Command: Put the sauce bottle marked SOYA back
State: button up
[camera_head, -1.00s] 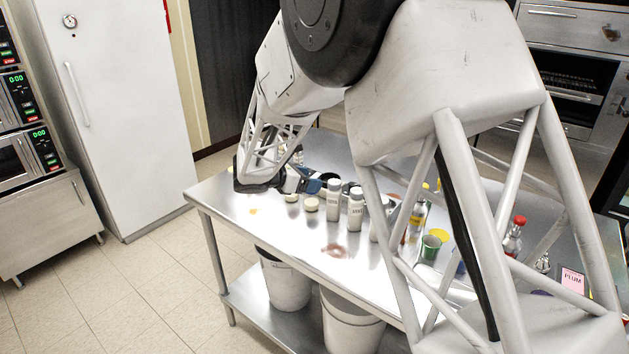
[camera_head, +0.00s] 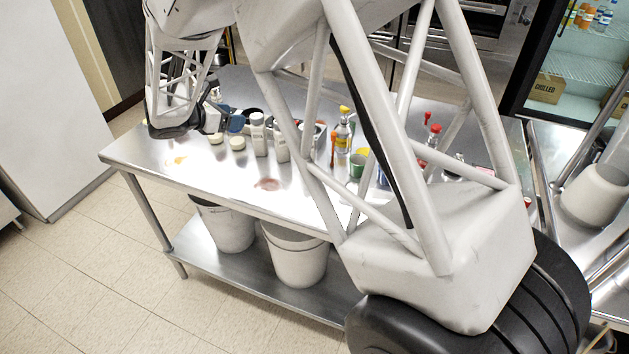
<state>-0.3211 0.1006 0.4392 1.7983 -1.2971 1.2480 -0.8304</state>
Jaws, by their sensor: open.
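No lettering reading SOYA can be made out on any bottle. A yellow-capped bottle (camera_head: 343,132) stands on the steel table (camera_head: 215,178), with a slim orange-red bottle (camera_head: 334,147) beside it. Red-capped bottles (camera_head: 432,138) stand further right, partly behind my arm. My gripper (camera_head: 224,121) is low over the table's left part, close to two white labelled shakers (camera_head: 258,136). It is open, seen small and from the side; its fingertips are hard to separate from the dark and blue items behind them. I see nothing held in it.
Small pale pots (camera_head: 237,143) stand just below my gripper. A green cup (camera_head: 357,165) is near the yellow-capped bottle. A reddish stain (camera_head: 267,184) marks the table, whose front left is clear. White buckets (camera_head: 297,256) sit on the lower shelf. A glass-fronted fridge (camera_head: 578,70) is at back right.

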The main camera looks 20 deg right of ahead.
jog(key=s+d+r+m+g+y, duration=0.1)
jog(key=s+d+r+m+y, duration=0.15)
jog(key=s, duration=0.45)
jog(key=s+d+r+m+g+y, duration=0.1)
jog(key=s+d+r+m+g, duration=0.2)
jog(key=s, duration=0.4)
jog(key=s+d+r+m+y, duration=0.1)
jog(key=s+d+r+m, duration=0.3)
jog(key=s, duration=0.4)
jog(key=s+a+f+m+t+y, duration=0.1)
jog(key=s+m+y, duration=0.6)
jog(key=s, duration=1.7)
jog(key=m, duration=0.5)
jog(key=shift+m+t+y, duration=0.3)
jog(key=shift+m+y, duration=0.05)
